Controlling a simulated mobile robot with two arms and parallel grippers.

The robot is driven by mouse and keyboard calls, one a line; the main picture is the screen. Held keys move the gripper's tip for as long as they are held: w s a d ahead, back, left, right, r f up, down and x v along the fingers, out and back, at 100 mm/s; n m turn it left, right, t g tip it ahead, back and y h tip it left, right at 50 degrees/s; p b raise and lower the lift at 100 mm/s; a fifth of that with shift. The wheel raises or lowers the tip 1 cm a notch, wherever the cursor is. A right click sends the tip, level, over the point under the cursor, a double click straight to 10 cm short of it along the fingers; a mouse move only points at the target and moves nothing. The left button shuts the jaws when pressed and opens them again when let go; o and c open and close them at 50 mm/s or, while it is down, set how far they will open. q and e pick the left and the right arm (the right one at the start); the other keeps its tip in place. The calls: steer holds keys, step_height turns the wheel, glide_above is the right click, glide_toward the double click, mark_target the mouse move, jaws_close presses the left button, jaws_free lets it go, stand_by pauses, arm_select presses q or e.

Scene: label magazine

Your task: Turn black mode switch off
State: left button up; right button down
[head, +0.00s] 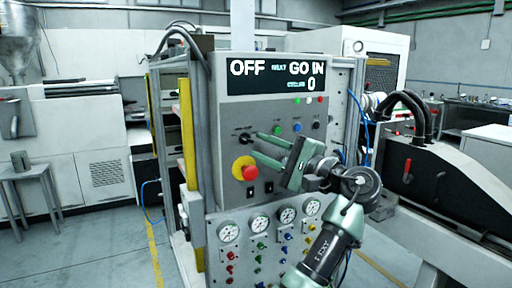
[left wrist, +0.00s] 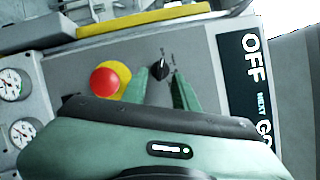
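The black mode switch (head: 244,138) is a small knob on the grey upright panel, left of centre and above the red button. In the left wrist view the black switch (left wrist: 160,69) shows just beyond and between the fingertips, with a pale pointer mark on it. My left gripper (head: 257,145) reaches toward the panel with its two green fingers apart. In the left wrist view the left gripper (left wrist: 161,80) is open and empty; I cannot tell whether a finger touches the knob. My right gripper is not in view.
A display (head: 277,76) reads "OFF" and "GO IN 0". A red mushroom button (head: 244,168) on a yellow base sits below the switch, close to the fingers. Small coloured buttons (head: 297,127) lie to the right. Gauges (head: 287,214) and coloured knobs fill the lower panel.

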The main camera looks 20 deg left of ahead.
arm_select(q)
steer(key=v, duration=0.5)
steer(key=shift+b, duration=0.3)
